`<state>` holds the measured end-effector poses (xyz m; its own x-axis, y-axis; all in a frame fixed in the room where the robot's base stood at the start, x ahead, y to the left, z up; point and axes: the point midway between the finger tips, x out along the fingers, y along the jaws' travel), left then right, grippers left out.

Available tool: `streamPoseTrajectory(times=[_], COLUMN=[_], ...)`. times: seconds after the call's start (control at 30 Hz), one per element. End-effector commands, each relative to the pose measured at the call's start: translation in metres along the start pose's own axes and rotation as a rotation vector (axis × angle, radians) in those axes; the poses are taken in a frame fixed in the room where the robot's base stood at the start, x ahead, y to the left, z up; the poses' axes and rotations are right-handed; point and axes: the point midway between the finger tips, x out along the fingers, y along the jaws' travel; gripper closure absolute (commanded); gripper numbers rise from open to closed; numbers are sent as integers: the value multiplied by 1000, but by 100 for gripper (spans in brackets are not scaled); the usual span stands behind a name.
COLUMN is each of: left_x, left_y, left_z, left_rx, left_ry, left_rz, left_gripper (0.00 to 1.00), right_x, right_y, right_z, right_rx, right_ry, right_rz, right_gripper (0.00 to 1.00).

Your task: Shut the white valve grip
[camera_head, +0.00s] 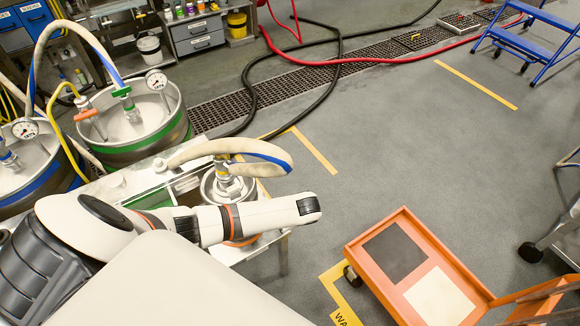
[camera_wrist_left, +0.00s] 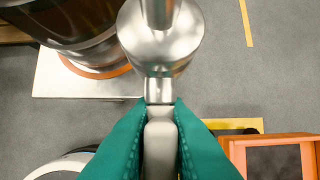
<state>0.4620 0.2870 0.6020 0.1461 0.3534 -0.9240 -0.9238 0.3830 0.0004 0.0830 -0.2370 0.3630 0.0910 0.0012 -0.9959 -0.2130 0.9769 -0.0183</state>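The pale grey-white valve grip (camera_wrist_left: 161,145) is in the lower middle of the left wrist view, below a rounded shiny metal valve body (camera_wrist_left: 160,40). My left gripper (camera_wrist_left: 161,102) has two green fingers, one on each side of the grip. Both fingers lie against its sides with almost no gap visible, so it looks shut on the grip. In the head view my left arm reaches right, past the steel keg at the bench end. Its gripper and the valve grip are hidden there. My right gripper is in neither view.
A keg (camera_wrist_left: 70,18) stands on a white platform (camera_wrist_left: 85,88) beside the gripper. An orange cart (camera_head: 375,290) is at the lower right. Kegs with green (camera_head: 150,145) and blue (camera_head: 35,200) bands and several hoses are at the left. The middle floor (camera_head: 400,150) is clear.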

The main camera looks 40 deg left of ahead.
Motion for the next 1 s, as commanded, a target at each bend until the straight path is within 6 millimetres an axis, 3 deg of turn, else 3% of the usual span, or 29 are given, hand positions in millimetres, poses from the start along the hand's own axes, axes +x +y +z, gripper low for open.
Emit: streamPoseTrajectory(times=[0.1,0.47,0.73,1.0], left_x=[0,-1,0,4], left_y=[0,-1,-4,-7], left_z=[0,0,-2,-4], left_rx=[0,16,81,171], left_ry=[0,1,4,3], left_rz=[0,44,203,416], left_gripper=[100,100,100,100], right_x=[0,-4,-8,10], right_y=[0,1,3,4], right_z=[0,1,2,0], right_rx=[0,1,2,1], right_ry=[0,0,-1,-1], right_rz=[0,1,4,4], right_gripper=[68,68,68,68])
